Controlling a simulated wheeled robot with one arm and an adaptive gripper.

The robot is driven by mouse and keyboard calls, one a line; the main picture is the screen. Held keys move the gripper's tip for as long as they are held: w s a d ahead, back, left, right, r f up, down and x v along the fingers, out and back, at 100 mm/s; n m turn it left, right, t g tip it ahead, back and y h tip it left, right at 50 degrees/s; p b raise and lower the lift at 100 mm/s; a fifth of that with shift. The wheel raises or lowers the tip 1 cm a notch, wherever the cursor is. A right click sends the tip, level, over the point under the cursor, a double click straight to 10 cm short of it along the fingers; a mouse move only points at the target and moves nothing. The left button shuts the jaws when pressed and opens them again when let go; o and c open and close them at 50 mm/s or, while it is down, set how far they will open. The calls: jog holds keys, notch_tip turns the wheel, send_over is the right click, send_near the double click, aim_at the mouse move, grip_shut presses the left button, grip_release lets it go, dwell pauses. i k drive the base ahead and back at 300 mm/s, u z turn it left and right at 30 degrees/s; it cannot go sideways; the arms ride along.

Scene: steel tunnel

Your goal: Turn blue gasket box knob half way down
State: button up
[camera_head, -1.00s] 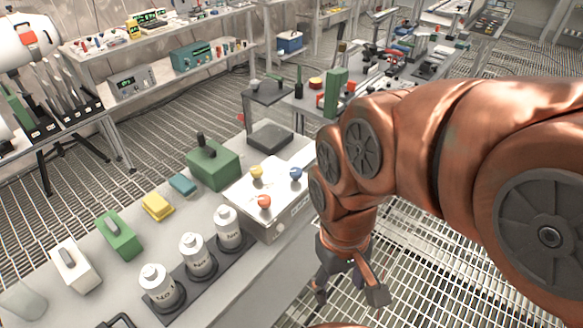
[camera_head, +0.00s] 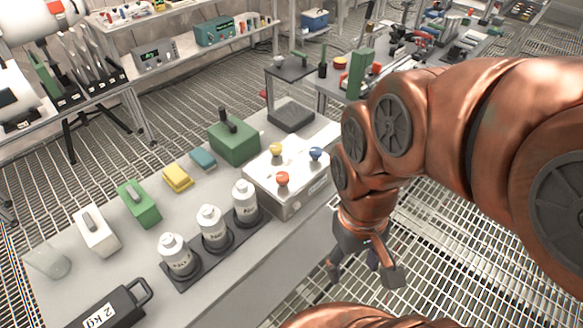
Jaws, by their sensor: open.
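The gasket box (camera_head: 292,199) is a pale box with a light top, standing at the right edge of the grey bench. On its top are a blue knob (camera_head: 316,154) at the right, a yellow knob (camera_head: 276,149) at the back left and a red-orange knob (camera_head: 282,179) in front. My gripper (camera_head: 362,280) hangs at the end of my copper arm, right of the bench and lower in the picture than the box. It is open and empty, apart from the knobs, over the grated floor. My arm passes close to the right of the box in the picture.
White bottles (camera_head: 213,228) stand in a dark rack in front of the box. A green box with a black handle (camera_head: 234,139) and a dark plate (camera_head: 291,116) stand behind. A black 2 kg weight (camera_head: 107,307) lies at the near end. Grated floor (camera_head: 460,240) is open at the right.

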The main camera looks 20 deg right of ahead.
aim_at(315, 152)
jog(key=u, duration=1.8)
jog(key=k, duration=1.1)
jog(key=z, duration=0.65)
jog(key=i, duration=0.5)
